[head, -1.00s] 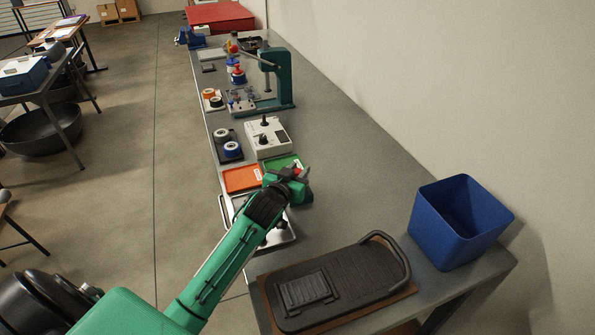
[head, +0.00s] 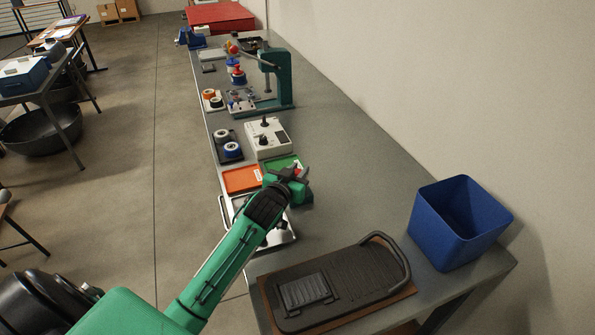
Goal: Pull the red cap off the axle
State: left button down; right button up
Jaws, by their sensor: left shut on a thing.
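My left gripper (head: 292,173) is at the green fixture (head: 301,190) on the bench, its jaws shut on a small red piece, which looks like the red cap (head: 301,170). Only a bit of red shows at the fingertips, because my wrist and fingers cover most of it. The axle is hidden behind my gripper, so I cannot tell whether the cap is still on it. My right gripper is not in view.
A metal tray (head: 283,238) lies under my forearm, with orange (head: 240,179) and green trays just beyond. A white control box (head: 268,138) and a green press (head: 283,80) stand farther back. A black board (head: 345,280) and blue bin (head: 460,220) are nearer right.

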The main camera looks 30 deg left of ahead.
pick_arm(q)
jog(key=shift+r+p, duration=2.4)
jog(key=shift+r, duration=0.2)
